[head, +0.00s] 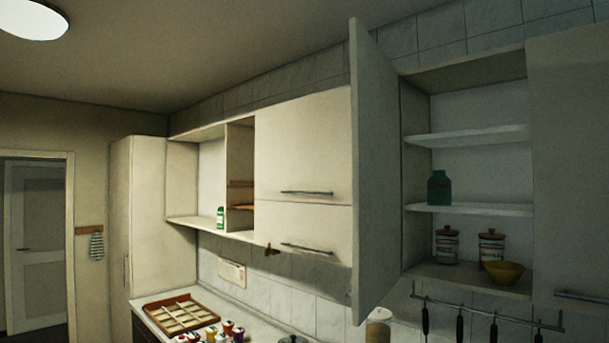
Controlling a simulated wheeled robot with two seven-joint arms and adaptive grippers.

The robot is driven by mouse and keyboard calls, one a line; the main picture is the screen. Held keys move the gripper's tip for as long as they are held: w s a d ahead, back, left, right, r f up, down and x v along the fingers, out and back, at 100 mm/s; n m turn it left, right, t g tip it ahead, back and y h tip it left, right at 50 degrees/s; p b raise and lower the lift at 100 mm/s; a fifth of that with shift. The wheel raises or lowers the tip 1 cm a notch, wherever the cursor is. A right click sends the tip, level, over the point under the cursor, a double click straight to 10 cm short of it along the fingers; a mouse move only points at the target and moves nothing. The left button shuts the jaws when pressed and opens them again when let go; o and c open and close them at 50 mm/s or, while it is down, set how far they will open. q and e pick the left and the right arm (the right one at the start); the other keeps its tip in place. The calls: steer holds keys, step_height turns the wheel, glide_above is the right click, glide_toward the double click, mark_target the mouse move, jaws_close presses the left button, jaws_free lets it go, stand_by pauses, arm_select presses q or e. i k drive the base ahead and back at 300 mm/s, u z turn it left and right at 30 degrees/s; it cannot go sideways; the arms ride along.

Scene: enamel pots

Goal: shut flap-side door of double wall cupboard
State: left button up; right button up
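The double wall cupboard (466,270) is on the right in the head view. Its flap-side door (376,175) stands wide open, sticking out toward me beside the cabinet with two flaps (303,145). Its hinge line appears to be on the cupboard's left side. The other door (570,160) is at the right edge and looks shut; its far side is cut off. Inside the open half are shelves with a green jar (439,188), two lidded glass jars (446,245) and a yellow bowl (503,272). Neither of my grippers is in view.
Both flaps are shut. Open shelves (211,190) and a tall cabinet (138,220) stand to the left. Below are a counter with a wooden tray (181,315) and small colourful jars (232,330). A rail with hanging utensils (490,312) runs under the cupboard.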

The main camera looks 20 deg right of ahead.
mark_target(376, 230)
steer(key=u, duration=0.05)
steer(key=i, duration=1.1)
steer(key=z, duration=0.85)
steer(key=i, duration=0.8)
steer(key=z, duration=1.3)
steer(key=i, duration=0.3)
steer(key=u, duration=0.8)
steer(key=k, duration=0.95)
steer(key=z, duration=0.7)
